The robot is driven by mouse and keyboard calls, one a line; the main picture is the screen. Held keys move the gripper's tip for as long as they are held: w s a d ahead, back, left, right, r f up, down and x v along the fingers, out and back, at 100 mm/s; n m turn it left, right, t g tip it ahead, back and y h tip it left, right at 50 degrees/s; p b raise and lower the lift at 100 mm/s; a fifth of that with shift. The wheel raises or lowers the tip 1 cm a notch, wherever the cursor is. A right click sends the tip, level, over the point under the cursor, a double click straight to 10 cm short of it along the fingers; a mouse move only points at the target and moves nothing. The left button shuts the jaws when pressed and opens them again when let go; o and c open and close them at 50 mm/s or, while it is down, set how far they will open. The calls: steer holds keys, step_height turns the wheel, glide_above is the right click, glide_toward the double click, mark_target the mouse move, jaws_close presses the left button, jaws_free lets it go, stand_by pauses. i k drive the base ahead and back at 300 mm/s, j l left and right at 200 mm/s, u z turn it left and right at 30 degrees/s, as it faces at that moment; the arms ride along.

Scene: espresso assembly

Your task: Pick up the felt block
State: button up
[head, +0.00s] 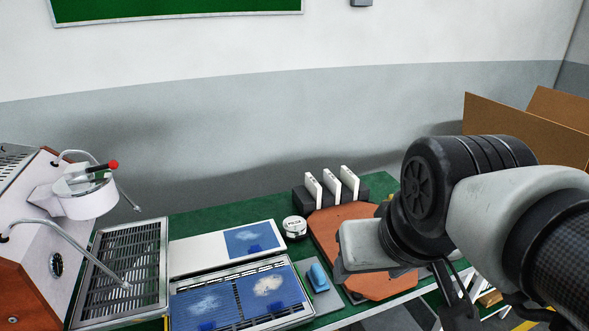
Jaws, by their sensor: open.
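A small blue block (318,277), which looks like the felt block, rests on a grey-green pad (325,299) near the front of the green table. It stands clear in the head view, with nothing on top of it. My gripper (462,295) is only partly seen at the lower right, beneath my wrist and partly cut off by the bottom edge. It is open, with nothing seen in it. It is to the right of the blue block and apart from it.
Left of the block are a tray with blue cloths (238,299) and a white board (195,256). An orange board (332,226), a black rack with white plates (370,187) and a round white-topped item (295,227) stand behind. An espresso machine (30,235) is at far left.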

mark_target(315, 277)
steer(key=i+l+u, duration=0.15)
steer(key=l, duration=0.25)
steer(key=i+l+u, duration=0.2)
steer(key=l, duration=0.2)
steer(key=l+u, duration=0.15)
steer(key=l, duration=0.3)
